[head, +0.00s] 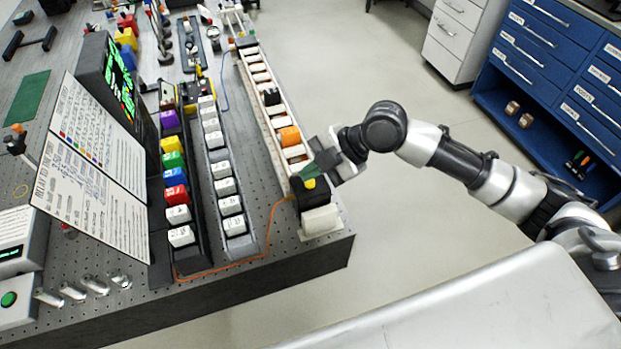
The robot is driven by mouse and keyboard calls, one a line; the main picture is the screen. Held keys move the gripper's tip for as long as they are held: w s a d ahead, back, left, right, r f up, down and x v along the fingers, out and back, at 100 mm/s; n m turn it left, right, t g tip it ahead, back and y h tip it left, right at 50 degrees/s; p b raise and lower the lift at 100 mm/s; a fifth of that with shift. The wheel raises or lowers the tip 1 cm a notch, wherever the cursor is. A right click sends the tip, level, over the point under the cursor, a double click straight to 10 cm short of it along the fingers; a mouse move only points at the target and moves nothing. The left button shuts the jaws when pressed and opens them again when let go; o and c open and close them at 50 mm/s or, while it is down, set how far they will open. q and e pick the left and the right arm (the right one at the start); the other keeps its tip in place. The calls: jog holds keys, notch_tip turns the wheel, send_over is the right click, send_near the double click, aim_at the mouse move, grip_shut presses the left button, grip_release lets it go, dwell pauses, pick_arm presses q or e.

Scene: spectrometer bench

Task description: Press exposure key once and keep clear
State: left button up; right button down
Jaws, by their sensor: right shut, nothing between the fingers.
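Long rows of square keys stand on the dark perforated bench. One row (224,187) holds white keys, another has coloured keys such as a red key (176,194), and the rightmost, pale row (258,77) includes an orange key (290,136). I cannot tell which is the exposure key. My right gripper (318,170) is shut and empty at the near end of the rightmost row, close to a black block with a yellow spot (311,184). Whether it touches the block is unclear, and it hides part of that row. My left gripper is not in view.
A printed panel (88,160) and a dark screen with green text (118,85) stand at the left. An orange cable (262,254) runs along the bench's near edge. Blue drawers (540,50) stand at the upper right. The floor between is clear.

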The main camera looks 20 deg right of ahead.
aim_at(311, 184)
jog(key=shift+f, duration=0.1)
dwell(0.4)
jog(key=shift+f, duration=0.35)
jog(key=shift+f+b, duration=0.2)
jog(key=shift+b, duration=0.2)
jog(key=shift+r, duration=0.1)
dwell(0.3)
jog(key=shift+r+p, duration=0.55)
jog(key=shift+p, duration=0.05)
jog(key=shift+r, duration=0.1)
notch_tip(311, 184, up, 6)
jog(key=p, duration=0.5)
dwell(0.6)
